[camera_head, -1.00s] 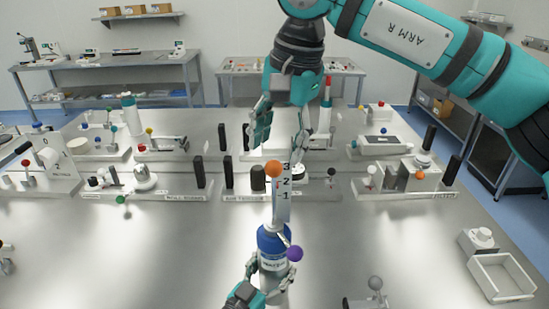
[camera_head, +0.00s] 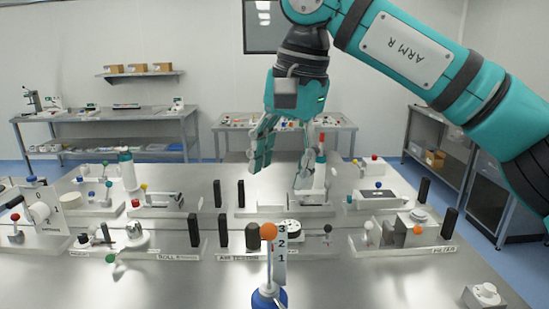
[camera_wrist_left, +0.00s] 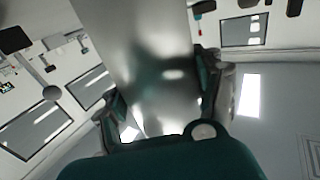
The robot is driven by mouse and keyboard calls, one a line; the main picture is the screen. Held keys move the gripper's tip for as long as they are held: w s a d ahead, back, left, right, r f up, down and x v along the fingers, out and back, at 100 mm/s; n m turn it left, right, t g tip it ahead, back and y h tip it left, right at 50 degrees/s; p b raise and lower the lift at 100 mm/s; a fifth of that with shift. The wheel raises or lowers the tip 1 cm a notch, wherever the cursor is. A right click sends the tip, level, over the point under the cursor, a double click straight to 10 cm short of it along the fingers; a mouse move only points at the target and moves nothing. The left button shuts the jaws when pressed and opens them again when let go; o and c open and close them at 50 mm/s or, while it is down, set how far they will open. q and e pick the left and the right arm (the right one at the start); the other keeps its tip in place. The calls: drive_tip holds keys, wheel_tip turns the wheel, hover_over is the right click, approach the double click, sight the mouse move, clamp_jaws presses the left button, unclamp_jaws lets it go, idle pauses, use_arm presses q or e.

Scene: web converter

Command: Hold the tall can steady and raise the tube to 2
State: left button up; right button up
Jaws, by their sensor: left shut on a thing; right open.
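The tall can shows in the head view as a blue top (camera_head: 268,299) at the bottom edge; its lower body is cut off. A pale upright scale plate (camera_head: 281,268) marked 1, 2, 3 rises from it. A thin tube with an orange ball (camera_head: 269,231) on top stands beside the plate, the ball level with the 3 in the picture. In the left wrist view my left gripper (camera_wrist_left: 163,97) is shut around a shiny grey cylinder (camera_wrist_left: 140,40), the can's body. My right gripper (camera_head: 280,178) is open and empty, hanging above and behind the ball.
Rows of small fixtures with black posts (camera_head: 195,230) and knobs cover the bench behind the can. A fixture with a grey block (camera_head: 412,228) is at the right. A white knob device (camera_head: 484,295) sits at the lower right. The bench between the can and that device looks clear.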

use_arm(q)
drive_tip(key=shift+s+f+p, duration=0.1)
drive_tip(key=shift+f+p, duration=0.2)
drive_tip(key=shift+f, duration=0.05)
drive_tip(key=o, duration=1.8)
drive_tip(key=shift+r, duration=0.3)
drive_tip(key=v, duration=1.2)
drive_tip(key=shift+r, duration=0.1)
